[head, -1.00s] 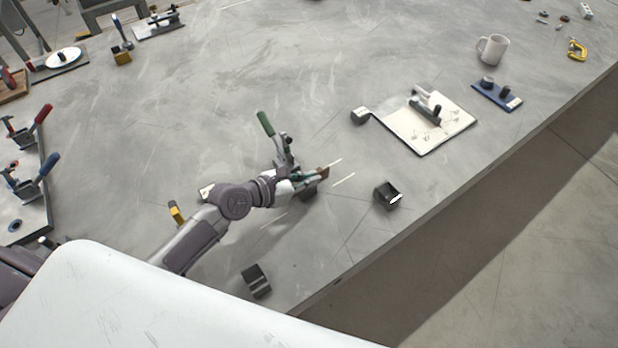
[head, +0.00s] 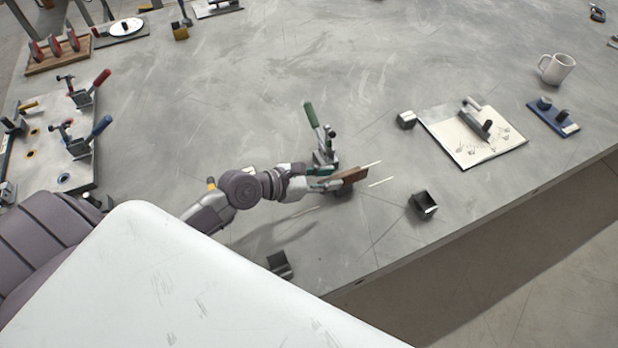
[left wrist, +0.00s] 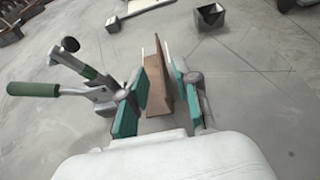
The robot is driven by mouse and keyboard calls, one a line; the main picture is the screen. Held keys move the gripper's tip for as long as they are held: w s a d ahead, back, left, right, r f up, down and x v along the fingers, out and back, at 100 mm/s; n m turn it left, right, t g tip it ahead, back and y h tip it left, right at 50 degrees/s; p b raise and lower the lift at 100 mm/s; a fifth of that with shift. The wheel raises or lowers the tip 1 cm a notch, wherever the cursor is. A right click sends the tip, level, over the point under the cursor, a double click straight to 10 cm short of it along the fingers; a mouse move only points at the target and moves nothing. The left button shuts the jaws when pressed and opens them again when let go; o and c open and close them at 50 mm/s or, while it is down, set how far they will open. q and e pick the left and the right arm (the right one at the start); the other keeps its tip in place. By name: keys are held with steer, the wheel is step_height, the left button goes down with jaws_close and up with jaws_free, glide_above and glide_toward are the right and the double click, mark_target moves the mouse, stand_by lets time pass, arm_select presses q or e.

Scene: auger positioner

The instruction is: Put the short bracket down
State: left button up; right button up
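The short bracket (head: 350,176) is a brown angled piece at the fingertips of my left gripper (head: 332,181), close to the table top. In the left wrist view the bracket (left wrist: 163,82) stands between the teal finger pads of the left gripper (left wrist: 162,88). The pads appear to meet its sides near the tips. A dark patch shows under the bracket in the head view; I cannot tell whether it rests on something. My right gripper is not in view.
A green-handled toggle clamp (head: 318,135) stands right beside the left gripper. White marks (head: 381,182) lie just beyond the bracket. Dark open blocks (head: 423,204) and (head: 280,264) sit near the front edge. A white plate (head: 470,145) lies further right.

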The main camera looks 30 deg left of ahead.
arm_select(q)
steer(key=v, duration=0.6)
steer(key=shift+s, duration=0.1)
stand_by(0.4)
